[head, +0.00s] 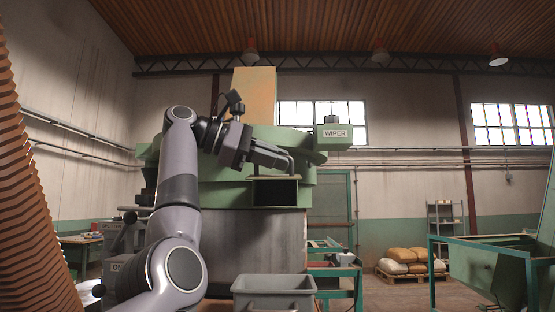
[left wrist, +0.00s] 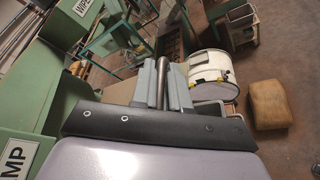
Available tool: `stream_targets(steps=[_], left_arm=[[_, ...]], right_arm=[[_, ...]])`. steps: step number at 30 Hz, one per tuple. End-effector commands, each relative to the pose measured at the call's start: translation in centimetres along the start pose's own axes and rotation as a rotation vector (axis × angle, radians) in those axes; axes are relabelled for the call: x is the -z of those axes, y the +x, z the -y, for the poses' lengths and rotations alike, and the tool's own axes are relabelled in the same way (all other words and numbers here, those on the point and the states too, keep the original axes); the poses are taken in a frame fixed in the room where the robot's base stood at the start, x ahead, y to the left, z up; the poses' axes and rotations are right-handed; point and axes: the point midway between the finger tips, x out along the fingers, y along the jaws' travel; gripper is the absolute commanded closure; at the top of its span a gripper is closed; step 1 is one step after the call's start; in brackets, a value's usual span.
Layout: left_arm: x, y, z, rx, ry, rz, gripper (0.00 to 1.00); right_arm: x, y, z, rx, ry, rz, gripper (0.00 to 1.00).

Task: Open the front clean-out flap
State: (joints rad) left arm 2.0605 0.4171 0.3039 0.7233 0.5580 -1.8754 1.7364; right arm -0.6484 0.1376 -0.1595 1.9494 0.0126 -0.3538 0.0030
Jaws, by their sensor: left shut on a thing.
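The green nut hopper machine (head: 225,190) stands ahead in the head view. A dark rectangular opening (head: 275,192) with a green frame shows on its front. My left gripper (head: 286,161) is just above this opening, at a thin bent metal handle. In the left wrist view, the grey fingers of my left gripper (left wrist: 164,85) are shut around a metal bar (left wrist: 161,72), which I take to be the flap's handle. The flap plate itself is hard to make out behind the gripper, and I cannot tell its exact angle. My right gripper is not in view.
A grey bin (head: 274,284) stands below the machine front. A green frame table (head: 490,240) is at the right, with sacks (head: 405,257) on a pallet behind. A rust-coloured ridged thing (head: 25,210) fills the left edge. A white drum (left wrist: 214,70) shows in the wrist view.

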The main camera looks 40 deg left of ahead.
Motion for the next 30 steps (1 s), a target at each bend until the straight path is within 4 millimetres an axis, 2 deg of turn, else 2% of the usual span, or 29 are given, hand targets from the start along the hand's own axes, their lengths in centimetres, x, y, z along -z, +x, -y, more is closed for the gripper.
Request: stream_targets(steps=[22, 23, 24, 30], left_arm=[[0.08, -0.19, -0.33, 0.022, -0.052, -0.003, 1.0], [0.09, -0.19, -0.33, 0.022, -0.052, -0.003, 0.76], [0.08, -0.19, -0.33, 0.022, -0.052, -0.003, 0.64], [0.05, -0.18, -0.33, 0.022, -0.051, -0.002, 0.64]], right_arm=[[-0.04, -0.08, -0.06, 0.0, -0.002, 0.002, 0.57], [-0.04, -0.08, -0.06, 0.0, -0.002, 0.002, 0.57], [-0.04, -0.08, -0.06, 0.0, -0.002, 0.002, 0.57], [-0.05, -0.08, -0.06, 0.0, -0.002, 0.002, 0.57]])
